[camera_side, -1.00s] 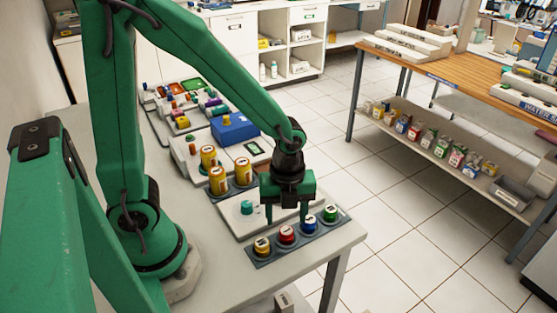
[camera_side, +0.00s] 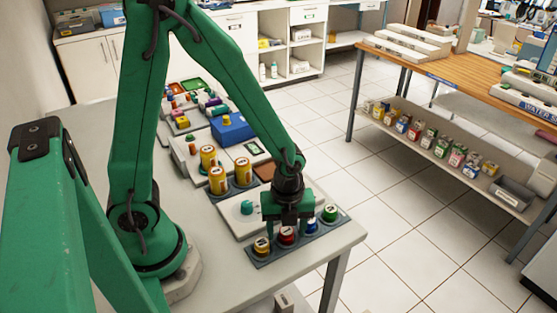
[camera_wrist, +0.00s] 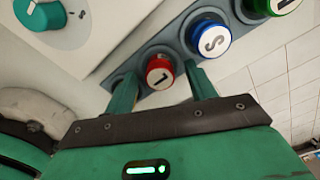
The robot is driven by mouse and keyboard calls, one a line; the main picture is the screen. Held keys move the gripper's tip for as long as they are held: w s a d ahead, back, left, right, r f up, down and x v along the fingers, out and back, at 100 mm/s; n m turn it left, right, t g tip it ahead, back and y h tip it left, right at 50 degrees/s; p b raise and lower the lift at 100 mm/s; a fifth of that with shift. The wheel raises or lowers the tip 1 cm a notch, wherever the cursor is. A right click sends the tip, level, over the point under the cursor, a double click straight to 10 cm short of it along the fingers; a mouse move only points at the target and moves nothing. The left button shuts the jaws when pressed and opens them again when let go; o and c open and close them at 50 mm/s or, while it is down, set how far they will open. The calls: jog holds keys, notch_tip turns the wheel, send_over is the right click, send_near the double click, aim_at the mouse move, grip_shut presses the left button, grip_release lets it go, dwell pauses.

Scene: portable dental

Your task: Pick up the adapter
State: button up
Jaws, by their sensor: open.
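A grey rack (camera_side: 328,231) at the table's front edge holds a row of capped round pieces: yellow (camera_side: 262,246), red (camera_side: 286,236), blue (camera_side: 311,225) and green (camera_side: 329,214). I cannot tell from the pictures which is called the adapter. My gripper (camera_side: 286,227) points down over the red piece, with its jaws apart. In the wrist view, the fingertips (camera_wrist: 161,82) stand on either side of the red piece (camera_wrist: 160,72), which sits in its rack hole. I cannot tell whether they touch it. The blue piece (camera_wrist: 210,39) is close to the right finger.
A white device with a teal knob (camera_side: 247,207) stands just behind the rack. Orange-yellow bottles (camera_side: 217,181) stand farther left, near a blue box (camera_side: 232,128). Right of the table is open tiled floor (camera_side: 430,225).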

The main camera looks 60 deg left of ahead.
dwell(0.3)
jog(key=c, duration=1.1)
jog(key=shift+r, duration=0.25)
jog(key=shift+r, duration=1.2)
jog(key=s+d+r, duration=0.8)
jog(key=shift+s+d, duration=0.1)
jog(key=shift+d, duration=0.1)
jog(key=shift+a, duration=0.1)
